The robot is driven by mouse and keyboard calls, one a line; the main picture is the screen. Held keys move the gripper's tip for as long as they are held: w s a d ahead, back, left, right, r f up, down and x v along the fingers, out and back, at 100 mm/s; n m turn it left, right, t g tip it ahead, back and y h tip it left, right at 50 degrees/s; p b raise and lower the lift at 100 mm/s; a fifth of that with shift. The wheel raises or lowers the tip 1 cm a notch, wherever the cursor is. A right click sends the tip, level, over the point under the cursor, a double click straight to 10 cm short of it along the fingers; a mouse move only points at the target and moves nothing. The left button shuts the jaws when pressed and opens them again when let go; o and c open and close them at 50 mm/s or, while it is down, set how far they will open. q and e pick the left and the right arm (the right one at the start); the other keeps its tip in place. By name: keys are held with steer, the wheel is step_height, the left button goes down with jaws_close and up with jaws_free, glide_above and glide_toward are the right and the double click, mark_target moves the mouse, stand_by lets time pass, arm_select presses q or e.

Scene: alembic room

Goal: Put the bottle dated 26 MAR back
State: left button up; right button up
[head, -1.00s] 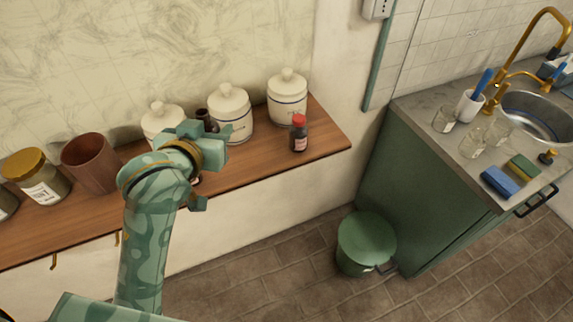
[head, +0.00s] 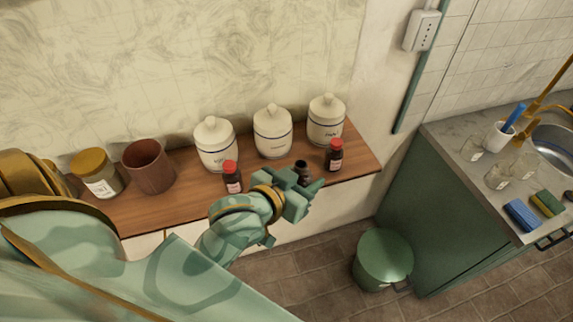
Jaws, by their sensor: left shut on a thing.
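My left gripper (head: 303,188) is shut on a small dark bottle (head: 301,169), whose dark top shows above the fingers, with no red cap on it. It holds the bottle at the front of the wooden shelf (head: 185,203), in the gap between two standing bottles. A dark red-capped bottle (head: 233,183) stands to the left of the gripper, and another red-capped bottle (head: 334,158) to the right. Their label dates are too small to read. The held bottle's lower part and label are hidden, and I cannot tell whether it touches the shelf.
White lidded canisters (head: 273,133) stand along the back of the shelf. A brown cup (head: 150,172) and a gold-lidded jar (head: 97,178) stand at the left. A green bin (head: 384,262) is on the floor. A counter (head: 470,160) with glasses and a sink is at the right.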

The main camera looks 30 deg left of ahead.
arm_select(q)
steer(key=shift+w+a, duration=0.15)
steer(key=shift+a, duration=0.05)
steer(key=w+a+f+b, duration=0.1)
steer(key=w+a+f, duration=0.3)
steer(key=w+a+f+b, duration=0.1)
steer(key=w+a+f, duration=0.3)
steer(key=w, duration=0.1)
steer(key=shift+w+a+f, duration=0.1)
steer(key=shift+f, duration=0.3)
steer(key=shift+w+a+f, duration=0.15)
steer(key=shift+f, duration=0.05)
steer(key=shift+w+a+f+b, duration=0.1)
steer(key=shift+f+b, duration=0.05)
steer(key=shift+f, duration=0.75)
steer(key=shift+w+a+f+b, duration=0.1)
steer(key=shift+f+b, duration=0.05)
steer(key=shift+f, duration=0.75)
steer(key=shift+f, duration=0.2)
steer(key=o, duration=1.1)
